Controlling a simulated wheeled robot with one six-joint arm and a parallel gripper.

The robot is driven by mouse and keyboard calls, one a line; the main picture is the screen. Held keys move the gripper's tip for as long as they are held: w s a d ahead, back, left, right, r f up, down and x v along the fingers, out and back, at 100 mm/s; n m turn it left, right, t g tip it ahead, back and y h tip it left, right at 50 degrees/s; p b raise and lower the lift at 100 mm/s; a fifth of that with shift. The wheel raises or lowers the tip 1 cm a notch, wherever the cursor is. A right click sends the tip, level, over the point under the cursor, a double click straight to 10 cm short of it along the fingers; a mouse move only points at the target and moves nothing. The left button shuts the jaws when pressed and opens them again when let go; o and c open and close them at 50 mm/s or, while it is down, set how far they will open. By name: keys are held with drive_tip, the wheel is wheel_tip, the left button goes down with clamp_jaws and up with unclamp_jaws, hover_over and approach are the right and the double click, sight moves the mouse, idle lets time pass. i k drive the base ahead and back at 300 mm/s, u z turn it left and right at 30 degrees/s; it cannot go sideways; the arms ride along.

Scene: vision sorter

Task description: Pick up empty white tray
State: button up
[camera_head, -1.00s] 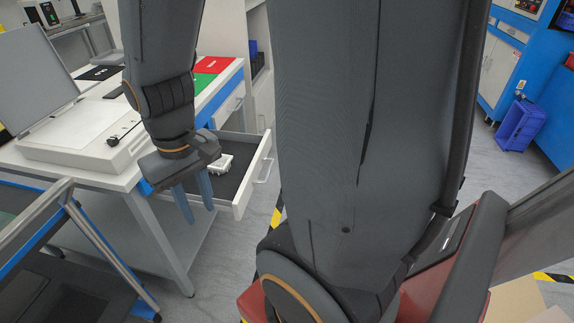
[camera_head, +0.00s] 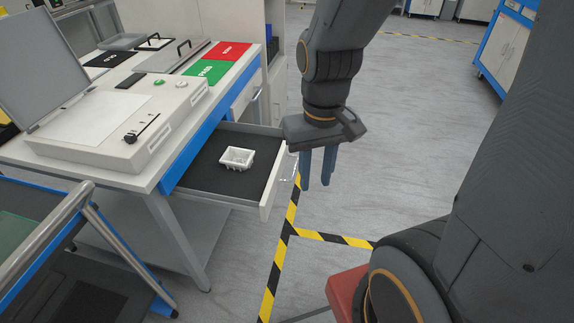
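A small white tray (camera_head: 237,158) sits on the dark lining of an open drawer (camera_head: 266,194) under the workbench. It looks empty from here. My gripper (camera_head: 318,186) hangs to the right of the drawer, outside its front panel, with its blue fingers pointing down. The fingers are slightly apart, with nothing seen between them. The gripper does not touch the tray.
The workbench (camera_head: 160,165) carries a white machine with a raised lid (camera_head: 40,65), plus green (camera_head: 208,70) and red (camera_head: 228,50) mats. A cart with a metal rail (camera_head: 45,225) stands at front left. Open floor with striped tape (camera_head: 335,240) lies right of the drawer.

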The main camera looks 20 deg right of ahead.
sight(235, 158)
drive_tip(key=z, duration=1.65)
drive_tip(key=i, duration=1.25)
drive_tip(key=u, duration=3.05)
